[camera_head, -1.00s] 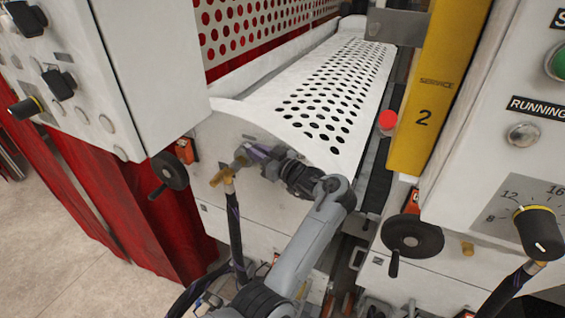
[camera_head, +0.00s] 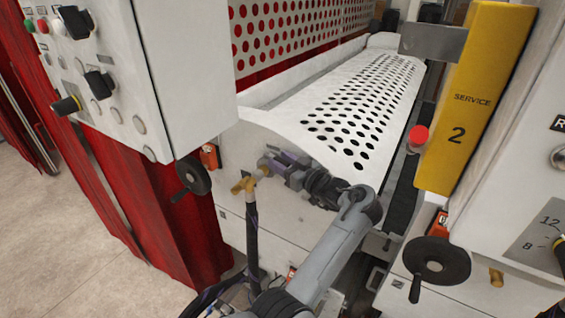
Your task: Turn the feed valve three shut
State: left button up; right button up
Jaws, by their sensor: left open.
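A brass valve (camera_head: 243,185) sits on the front of the white machine, on top of a dark hose (camera_head: 252,235). No number is readable on it, so I cannot tell from a label that it is feed valve three. My left gripper (camera_head: 270,164) is open, just right of the brass valve, with its fingers pointing left towards the valve's upper end. I cannot tell whether the fingers touch it or surround any part of it. My right gripper is out of view.
Black handwheels stand at the left (camera_head: 192,179) and right (camera_head: 436,262). A white control box (camera_head: 185,60) with knobs overhangs the upper left. A white perforated cover (camera_head: 270,115) lies behind my arm. A yellow service post (camera_head: 470,100) and red button (camera_head: 418,134) are at the right.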

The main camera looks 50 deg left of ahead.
pick_arm(q)
jog(key=shift+d, duration=0.1)
jog(key=d+p, duration=1)
jog(key=p, duration=0.1)
jog(key=shift+w+d, duration=0.25)
jog(key=shift+d, duration=0.05)
dwell(0.3)
